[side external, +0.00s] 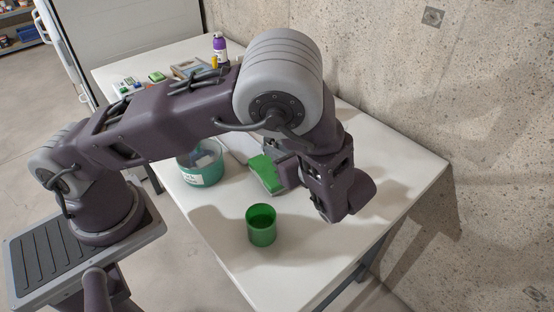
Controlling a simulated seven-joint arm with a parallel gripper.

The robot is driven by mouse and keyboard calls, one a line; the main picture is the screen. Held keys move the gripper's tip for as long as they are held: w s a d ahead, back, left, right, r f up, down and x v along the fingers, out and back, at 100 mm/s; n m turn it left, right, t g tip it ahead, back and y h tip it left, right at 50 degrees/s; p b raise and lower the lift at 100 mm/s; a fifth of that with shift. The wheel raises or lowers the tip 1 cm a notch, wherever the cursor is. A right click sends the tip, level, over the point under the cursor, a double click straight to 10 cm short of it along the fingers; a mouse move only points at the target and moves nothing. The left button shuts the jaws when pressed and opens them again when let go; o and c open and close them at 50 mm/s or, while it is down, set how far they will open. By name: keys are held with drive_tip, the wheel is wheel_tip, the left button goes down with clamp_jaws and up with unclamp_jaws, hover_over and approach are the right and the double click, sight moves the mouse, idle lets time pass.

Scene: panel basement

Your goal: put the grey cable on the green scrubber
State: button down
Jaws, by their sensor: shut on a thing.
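The green scrubber (264,173) is a green block with a pale lower edge, near the middle of the white table. My gripper (287,172) is low over the table, right beside the scrubber's right side in the picture. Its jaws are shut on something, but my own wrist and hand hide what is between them. I cannot tell whether the gripper touches the scrubber. I cannot make out the grey cable anywhere in this view.
A green cup (261,226) stands in front of the scrubber. A teal tub (202,165) with things in it stands to the left. A purple bottle (220,47) and several small items are at the far end. A concrete wall (430,90) runs behind. The table's right end is clear.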

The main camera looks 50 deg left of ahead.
drive_tip(key=shift+f, duration=1.4)
drive_tip(key=c, duration=1.4)
unclamp_jaws()
drive_tip(key=shift+f, duration=0.15)
